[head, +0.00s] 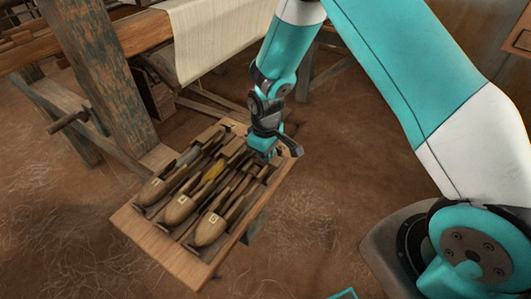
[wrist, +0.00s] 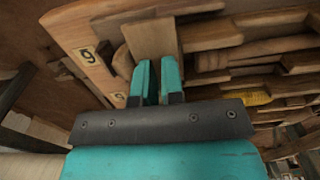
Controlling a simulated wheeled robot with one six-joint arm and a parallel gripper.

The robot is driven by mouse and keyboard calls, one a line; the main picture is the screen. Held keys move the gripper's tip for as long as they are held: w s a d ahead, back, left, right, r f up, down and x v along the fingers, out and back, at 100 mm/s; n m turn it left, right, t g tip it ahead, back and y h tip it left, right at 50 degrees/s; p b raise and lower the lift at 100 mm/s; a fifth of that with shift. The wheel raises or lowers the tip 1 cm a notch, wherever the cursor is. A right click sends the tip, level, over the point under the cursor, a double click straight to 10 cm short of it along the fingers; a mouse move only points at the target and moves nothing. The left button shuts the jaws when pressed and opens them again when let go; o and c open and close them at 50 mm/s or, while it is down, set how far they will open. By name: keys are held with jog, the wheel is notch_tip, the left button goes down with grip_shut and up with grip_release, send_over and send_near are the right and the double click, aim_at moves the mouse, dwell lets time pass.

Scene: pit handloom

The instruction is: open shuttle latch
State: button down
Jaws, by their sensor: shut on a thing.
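Three wooden shuttles lie side by side on a wooden tray (head: 137,232): the left shuttle (head: 151,190), the middle shuttle (head: 178,209) and the right shuttle (head: 208,232), each with a small pale label. My gripper (head: 266,156) is low at the tray's far right end, by the far end of the right shuttle. In the wrist view, the teal fingers of my gripper (wrist: 158,80) are close together at a flat wooden piece (wrist: 152,38), apparently the shuttle latch. My gripper is shut on it. The held part is mostly hidden between the fingers.
The wooden loom frame (head: 90,60) and pale cloth (head: 215,35) stand behind the tray. Yellow yarn (head: 213,171) lies in the middle shuttle. A labelled wooden edge (wrist: 80,45) runs close to the fingers' left.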

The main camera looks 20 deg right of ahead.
dwell(0.4)
jog(key=c, duration=1.5)
grip_release()
notch_tip(320, 180, up, 17)
jog(key=shift+r, duration=0.2)
jog(key=s+a+r+y+p, duration=0.1)
jog(key=s+a+r+y, duration=0.1)
jog(key=s+r, duration=0.5)
jog(key=s+a+r+y+p, duration=0.2)
jog(key=s+r, duration=0.6)
jog(key=s, duration=0.9)
jog(key=shift+s+a+r, duration=0.2)
jog(key=shift+s+a, duration=0.2)
jog(key=shift+a, duration=0.2)
